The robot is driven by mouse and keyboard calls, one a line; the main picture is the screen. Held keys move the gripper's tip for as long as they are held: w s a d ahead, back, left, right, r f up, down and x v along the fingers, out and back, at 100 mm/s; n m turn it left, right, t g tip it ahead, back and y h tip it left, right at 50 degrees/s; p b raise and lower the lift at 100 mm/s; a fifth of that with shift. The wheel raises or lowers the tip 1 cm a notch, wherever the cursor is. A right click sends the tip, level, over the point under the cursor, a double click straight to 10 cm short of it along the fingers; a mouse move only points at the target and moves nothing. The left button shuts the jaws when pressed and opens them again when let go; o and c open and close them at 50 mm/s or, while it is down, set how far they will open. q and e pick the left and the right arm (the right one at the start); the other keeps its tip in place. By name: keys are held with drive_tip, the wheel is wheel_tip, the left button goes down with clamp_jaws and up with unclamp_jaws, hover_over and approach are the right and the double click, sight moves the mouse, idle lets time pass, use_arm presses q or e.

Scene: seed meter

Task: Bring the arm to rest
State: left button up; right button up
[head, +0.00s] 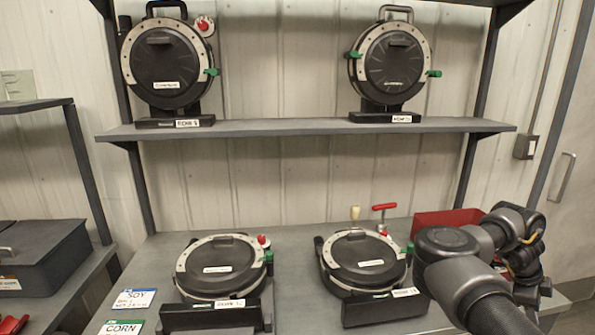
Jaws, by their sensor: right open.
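My right arm (450,255) comes in from the lower right and is bent over the right end of the bench. The arm partly covers the right edge of the right bench meter (362,262). My left gripper is not in view.
The left bench meter (218,267) lies in its stand. Two meters stand upright on the shelf (300,130), left (165,65) and right (392,65). A red bin (440,222), a red T-handle tool (384,208) and SOY (135,299) and CORN (122,328) cards are on the bench.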

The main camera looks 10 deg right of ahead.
drive_tip(key=s+d+r+n+t+h, duration=0.1)
drive_tip(key=s+d+r+n+h, duration=0.1)
drive_tip(key=s+d+r+h, duration=0.3)
drive_tip(key=s+d+r+n+t+h, duration=0.1)
drive_tip(key=s+d+n+h, duration=0.1)
drive_tip(key=d+h, duration=0.3)
drive_tip(key=w+a+f+n+t+y, duration=0.1)
drive_tip(key=w+a+n+t+y, duration=0.1)
drive_tip(key=w+a+n+t, duration=0.4)
drive_tip(key=w+a+f+n+t+y, duration=0.2)
drive_tip(key=a+n+t, duration=0.2)
drive_tip(key=a+n, duration=0.35)
drive_tip(key=s+a+f+n+y, duration=0.1)
drive_tip(key=a+f+n+y, duration=0.5)
drive_tip(key=a, duration=0.6)
drive_tip(key=s+a+f+n+g+y, duration=0.35)
drive_tip(key=s+a+f, duration=0.6)
drive_tip(key=a, duration=0.45)
drive_tip(key=s+a+f+n+g+y, duration=0.1)
drive_tip(key=s+a+f+n+g, duration=0.15)
drive_tip(key=s+a, duration=0.4)
drive_tip(key=s+a+f+n+g+y, duration=0.1)
drive_tip(key=s+a+f, duration=0.25)
drive_tip(key=s, duration=0.55)
wheel_tip(320, 180, down, 25)
drive_tip(key=a+g, duration=0.1)
drive_tip(key=s+d+f+g, duration=0.1)
drive_tip(key=s+d+f, duration=0.2)
drive_tip(key=s+f, duration=1.3)
drive_tip(key=shift+s, duration=0.45)
